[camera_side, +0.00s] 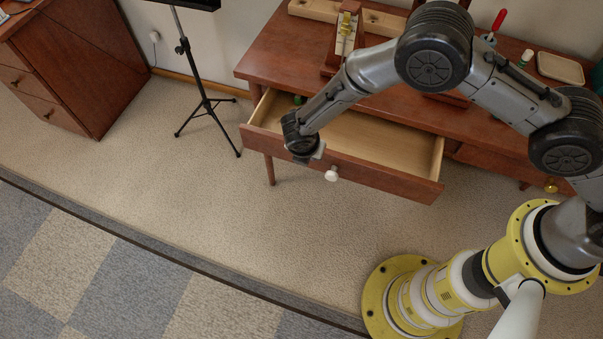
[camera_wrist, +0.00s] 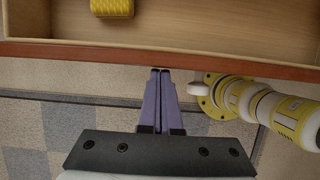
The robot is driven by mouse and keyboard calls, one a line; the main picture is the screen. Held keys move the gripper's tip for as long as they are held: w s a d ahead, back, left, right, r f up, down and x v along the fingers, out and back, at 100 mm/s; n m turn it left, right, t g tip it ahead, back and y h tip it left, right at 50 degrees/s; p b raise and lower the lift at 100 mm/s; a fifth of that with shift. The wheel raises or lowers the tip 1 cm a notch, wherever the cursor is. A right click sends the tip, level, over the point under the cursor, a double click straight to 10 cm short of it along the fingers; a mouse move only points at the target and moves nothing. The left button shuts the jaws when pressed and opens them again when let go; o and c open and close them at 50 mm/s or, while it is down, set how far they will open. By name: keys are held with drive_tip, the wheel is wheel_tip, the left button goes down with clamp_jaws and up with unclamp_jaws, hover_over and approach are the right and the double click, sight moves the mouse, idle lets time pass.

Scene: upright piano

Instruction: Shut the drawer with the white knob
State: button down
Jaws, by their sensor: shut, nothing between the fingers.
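The drawer (camera_side: 395,178) with the white knob (camera_side: 331,174) is pulled out of the reddish-brown desk, its pale wooden inside showing. In the wrist view the drawer's front edge (camera_wrist: 80,54) runs across the picture, and the white knob (camera_wrist: 197,88) shows just right of the fingers. My gripper (camera_side: 318,153) is at the drawer front, just up and left of the knob. In the wrist view my gripper (camera_wrist: 160,71) has its fingertips together and empty, close to the front edge. I cannot tell whether they touch it.
A yellow item (camera_wrist: 112,7) lies inside the drawer, and something green (camera_side: 298,100) shows near its back left. A second, shut drawer with a brass knob (camera_side: 551,186) is at the right. A metronome (camera_side: 346,32) stands on the desk. The carpet (camera_side: 230,220) before the drawer is clear.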

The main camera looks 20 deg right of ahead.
drive_tip(key=w+d, duration=0.9)
drive_tip(key=shift+w+d, duration=0.1)
